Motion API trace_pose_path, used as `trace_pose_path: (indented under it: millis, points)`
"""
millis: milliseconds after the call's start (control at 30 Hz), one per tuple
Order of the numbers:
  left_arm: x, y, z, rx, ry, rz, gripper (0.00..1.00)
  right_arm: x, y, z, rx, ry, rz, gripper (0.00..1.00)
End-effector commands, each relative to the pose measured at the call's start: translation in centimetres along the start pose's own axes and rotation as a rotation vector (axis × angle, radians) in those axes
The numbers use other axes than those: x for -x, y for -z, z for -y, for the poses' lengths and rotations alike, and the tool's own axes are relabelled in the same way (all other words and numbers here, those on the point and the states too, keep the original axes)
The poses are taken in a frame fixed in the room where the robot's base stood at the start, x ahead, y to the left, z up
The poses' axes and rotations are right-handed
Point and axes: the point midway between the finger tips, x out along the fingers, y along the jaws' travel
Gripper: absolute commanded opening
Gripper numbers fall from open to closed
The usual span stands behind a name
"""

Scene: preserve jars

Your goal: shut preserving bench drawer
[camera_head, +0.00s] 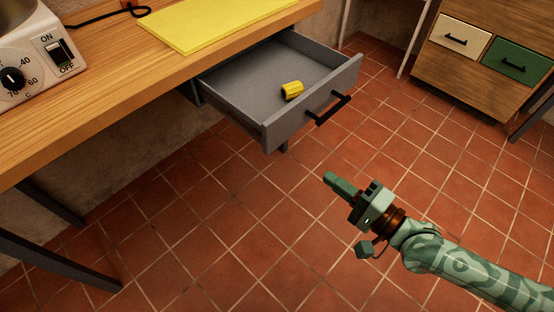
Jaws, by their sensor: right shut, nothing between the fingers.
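The grey drawer (283,132) of the preserving bench (115,99) stands pulled out under the bench top. Its black bar handle (328,109) is on the front panel, facing the lower right. A small yellow cylindrical object (292,90) lies inside the drawer. My right gripper (329,177) is shut and empty. In the picture it is below the drawer front and handle, apart from both, over the tiled floor. My left gripper is not in view.
A yellow sheet or board (215,20) and a white device with a dial (32,52) are on the bench top. A wooden cabinet (470,67) with cream and green drawers stands at the upper right. The tiled floor (220,225) in front of the drawer is clear.

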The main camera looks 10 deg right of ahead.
Motion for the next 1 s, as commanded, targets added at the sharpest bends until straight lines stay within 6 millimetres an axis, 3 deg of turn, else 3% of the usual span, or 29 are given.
trace_pose_path:
  millis: [100, 200, 467, 700, 1000]
  points:
    - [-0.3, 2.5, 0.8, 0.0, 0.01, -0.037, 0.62, -0.7, 0.1, -0.1, -0.025, 0.003, -0.003, 0.0]
    - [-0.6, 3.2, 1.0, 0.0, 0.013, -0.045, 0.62, -2.0, 0.1, -0.2, -0.024, 0.003, -0.004, 0.0]
    - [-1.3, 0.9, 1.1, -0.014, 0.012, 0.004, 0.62, -7.6, 0.1, -0.2, -0.023, 0.004, -0.004, 0.0]
    - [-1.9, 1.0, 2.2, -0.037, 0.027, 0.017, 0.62, -12.0, 0.1, -0.4, -0.02, 0.0, -0.003, 0.0]
    - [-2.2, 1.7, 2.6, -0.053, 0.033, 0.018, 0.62, -13.9, 0.1, -0.2, -0.018, -0.002, -0.002, 0.0]
